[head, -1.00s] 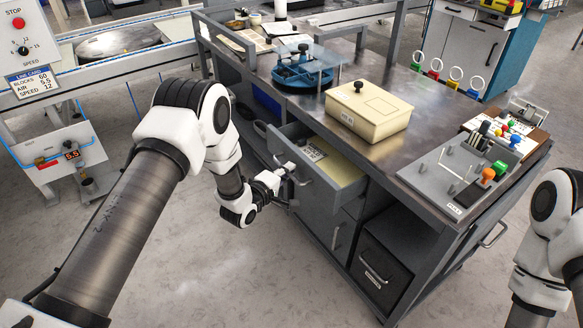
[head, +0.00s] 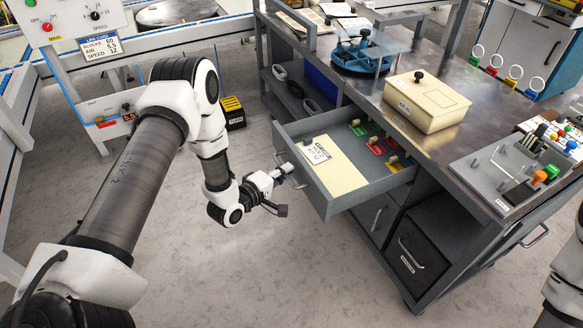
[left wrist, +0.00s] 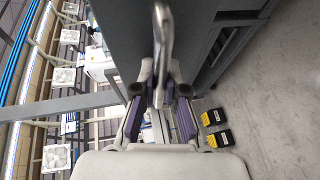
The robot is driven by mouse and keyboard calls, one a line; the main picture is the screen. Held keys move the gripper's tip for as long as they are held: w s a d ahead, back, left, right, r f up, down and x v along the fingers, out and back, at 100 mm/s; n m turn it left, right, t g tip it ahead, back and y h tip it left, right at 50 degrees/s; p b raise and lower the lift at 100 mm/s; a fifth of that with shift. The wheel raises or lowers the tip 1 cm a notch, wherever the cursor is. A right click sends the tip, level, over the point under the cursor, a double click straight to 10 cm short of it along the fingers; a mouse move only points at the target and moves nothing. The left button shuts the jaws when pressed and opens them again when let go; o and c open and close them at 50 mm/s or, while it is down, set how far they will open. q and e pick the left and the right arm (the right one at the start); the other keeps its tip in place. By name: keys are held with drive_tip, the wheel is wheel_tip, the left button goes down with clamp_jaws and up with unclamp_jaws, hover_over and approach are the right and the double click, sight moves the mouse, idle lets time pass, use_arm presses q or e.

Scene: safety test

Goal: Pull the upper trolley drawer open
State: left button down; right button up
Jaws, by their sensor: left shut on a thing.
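The upper drawer (head: 352,203) of the grey trolley (head: 440,150) is pulled well out, and its inside shows. It holds a cream board (head: 333,167) with a white label, and green, red and yellow tags with small knobs. My left gripper (head: 283,174) is shut on the drawer's bar handle (head: 296,180) at the front. In the left wrist view the metal handle (left wrist: 163,45) runs between the purple-padded fingers (left wrist: 161,108). My right arm shows only in part at the right edge, and its gripper is out of view.
A cream lidded box (head: 425,103) and a blue round fixture (head: 362,55) stand on the trolley top. A lower dark drawer (head: 414,255) is shut. A control panel (head: 80,25) stands at the left. Floor in front of the drawer is clear.

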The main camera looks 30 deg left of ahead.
use_arm(q)
drive_tip(key=c, duration=1.2)
unclamp_jaws()
drive_tip(key=v, duration=1.2)
drive_tip(key=shift+f, duration=0.1)
